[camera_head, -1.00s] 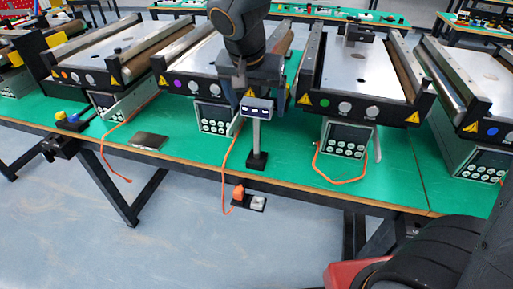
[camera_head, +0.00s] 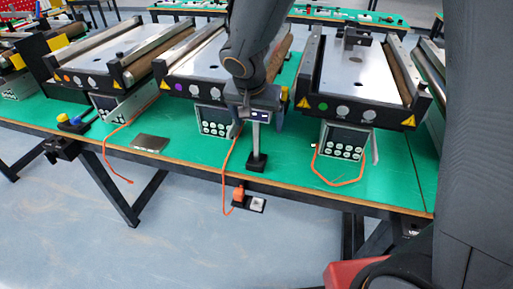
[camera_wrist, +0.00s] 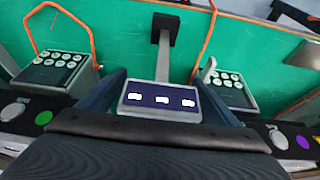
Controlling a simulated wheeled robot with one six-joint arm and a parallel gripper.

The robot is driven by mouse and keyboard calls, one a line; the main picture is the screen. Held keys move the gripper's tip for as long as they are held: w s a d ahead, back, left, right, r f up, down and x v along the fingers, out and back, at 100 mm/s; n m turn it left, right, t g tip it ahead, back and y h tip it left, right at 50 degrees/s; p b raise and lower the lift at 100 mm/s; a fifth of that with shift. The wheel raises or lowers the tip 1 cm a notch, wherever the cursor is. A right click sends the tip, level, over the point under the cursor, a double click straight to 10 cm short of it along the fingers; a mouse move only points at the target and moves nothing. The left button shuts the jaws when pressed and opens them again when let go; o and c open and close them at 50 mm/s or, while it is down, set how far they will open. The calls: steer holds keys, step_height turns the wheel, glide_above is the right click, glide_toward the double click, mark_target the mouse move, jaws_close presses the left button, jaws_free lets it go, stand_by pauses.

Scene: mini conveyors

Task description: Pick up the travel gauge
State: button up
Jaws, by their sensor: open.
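What looks like the travel gauge is a small display on a grey post with a black foot. Its post (camera_head: 256,138) stands upright on the green table, in front of the conveyor with the purple button. In the wrist view its dark display (camera_wrist: 161,100) shows three white marks. My gripper (camera_head: 257,117) is open at the gauge's head and partly hides it. In the wrist view its two dark blue fingers (camera_wrist: 161,93) lie on either side of the display. I cannot tell whether they touch it.
The purple-button conveyor (camera_head: 197,67) is close behind; the green-button conveyor (camera_head: 348,75) stands right. Their keypad boxes (camera_head: 345,141) flank the gauge. An orange cable (camera_head: 231,160) hangs over the table edge left of the post. A dark plate (camera_head: 150,142) lies farther left.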

steer(key=c, duration=2.1)
steer(key=shift+r, duration=0.1)
jaws_close()
steer(key=shift+w, duration=0.1)
